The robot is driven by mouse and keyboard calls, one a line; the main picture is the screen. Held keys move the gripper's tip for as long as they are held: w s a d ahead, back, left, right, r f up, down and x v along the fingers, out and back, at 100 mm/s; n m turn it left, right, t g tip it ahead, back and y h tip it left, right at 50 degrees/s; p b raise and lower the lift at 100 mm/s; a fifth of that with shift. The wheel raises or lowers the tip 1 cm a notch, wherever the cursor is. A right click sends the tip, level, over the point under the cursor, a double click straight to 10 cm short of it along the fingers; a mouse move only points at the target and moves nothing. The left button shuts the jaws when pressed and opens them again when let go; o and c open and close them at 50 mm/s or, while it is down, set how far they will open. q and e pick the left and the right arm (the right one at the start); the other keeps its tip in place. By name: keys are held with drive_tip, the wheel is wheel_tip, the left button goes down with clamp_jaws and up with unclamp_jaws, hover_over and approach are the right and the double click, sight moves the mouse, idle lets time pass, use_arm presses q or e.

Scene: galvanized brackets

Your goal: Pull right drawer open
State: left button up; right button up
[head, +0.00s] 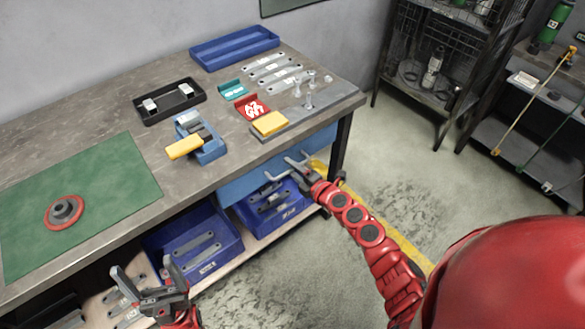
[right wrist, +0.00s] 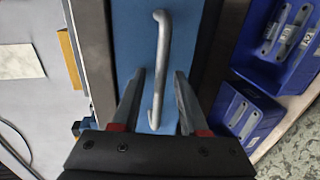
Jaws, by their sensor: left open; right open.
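The right drawer has a blue front (head: 240,186) under the table's front edge, with a silver bar handle (head: 272,177). In the right wrist view the blue front (right wrist: 190,28) fills the middle, and the handle (right wrist: 161,40) runs lengthwise down it. My right gripper (head: 291,167) is at the handle, open. In the right wrist view its fingers (right wrist: 159,75) stand on either side of the handle's lower part, with gaps visible. My left gripper (head: 143,268) is open and empty at the lower left, in front of the table.
Blue bins (head: 205,262) with metal brackets stand on the shelf below the drawer. On the tabletop (head: 100,112) are a blue tray (head: 235,50), a black tray (head: 168,103), a blue clamp-like tool (head: 207,152) and a yellow block (head: 269,124). The floor in front is clear.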

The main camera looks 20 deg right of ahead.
clamp_jaws()
idle(1.4)
